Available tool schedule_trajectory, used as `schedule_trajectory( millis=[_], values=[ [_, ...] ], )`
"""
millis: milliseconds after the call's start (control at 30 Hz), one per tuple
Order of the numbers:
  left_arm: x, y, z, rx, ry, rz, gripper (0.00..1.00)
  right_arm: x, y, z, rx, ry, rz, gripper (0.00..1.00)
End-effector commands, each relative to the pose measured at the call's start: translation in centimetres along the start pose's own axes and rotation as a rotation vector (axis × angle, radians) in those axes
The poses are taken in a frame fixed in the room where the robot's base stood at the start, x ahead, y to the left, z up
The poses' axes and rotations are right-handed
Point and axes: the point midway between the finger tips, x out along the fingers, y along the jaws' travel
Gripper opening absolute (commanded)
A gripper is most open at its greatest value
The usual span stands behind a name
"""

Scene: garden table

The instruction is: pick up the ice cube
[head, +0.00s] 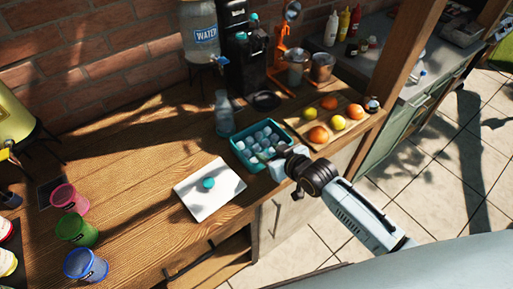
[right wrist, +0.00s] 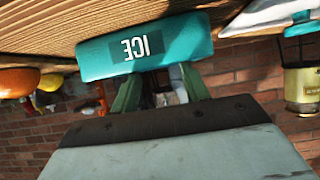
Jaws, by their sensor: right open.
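Several pale ice cubes (head: 265,134) lie in a teal bin (head: 237,153) near the table's front edge. In the right wrist view, which is upside down, the bin's front wall (right wrist: 95,58) fills the upper middle and carries a dark label reading ICE. The cubes are not clearly seen there. My right gripper (head: 267,156) is at the bin's front right side, its fingertips close to the rim. Its two fingers (right wrist: 160,85) are apart, with no cube seen between them; whether they touch the bin I cannot tell. My left gripper is not in view.
A white lid with a teal knob (head: 208,184) lies left of the bin. A glass carafe (head: 224,115) stands behind it. Oranges and lemons (head: 329,103) lie on a board to the right. Coloured cups (head: 84,230) stand at the left. The wooden table's middle (head: 135,160) is clear.

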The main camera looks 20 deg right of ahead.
Motion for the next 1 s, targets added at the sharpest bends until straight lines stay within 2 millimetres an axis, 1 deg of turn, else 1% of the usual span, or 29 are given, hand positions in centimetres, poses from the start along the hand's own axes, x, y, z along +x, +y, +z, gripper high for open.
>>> schedule_trajectory(
  millis=[33,267,500,600,733,933,967,1000],
  values=[
    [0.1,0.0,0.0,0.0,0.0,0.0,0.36,0.5,0.0,0.0,0.0,0.0,0.0,0.46],
    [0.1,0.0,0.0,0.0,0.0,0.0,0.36,1.7,0.0,0.0,0.0,0.0,0.0,0.46],
    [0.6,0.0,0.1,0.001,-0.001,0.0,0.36,4.9,0.0,0.0,0.001,0.0,0.0,0.46],
    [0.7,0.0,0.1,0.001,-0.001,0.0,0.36,5.8,0.0,0.0,0.0,-0.001,0.0,0.46],
    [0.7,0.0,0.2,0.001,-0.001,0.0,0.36,6.4,0.0,0.1,-0.001,-0.002,0.0,0.46],
    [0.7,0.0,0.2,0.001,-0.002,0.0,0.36,6.4,0.0,0.1,-0.001,-0.002,0.0,0.46],
    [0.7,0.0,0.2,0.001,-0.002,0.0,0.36,6.4,0.0,0.1,-0.001,-0.002,0.0,0.44],
    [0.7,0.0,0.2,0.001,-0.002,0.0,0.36,6.4,0.0,0.1,-0.001,-0.002,0.0,0.39]
  ],
)
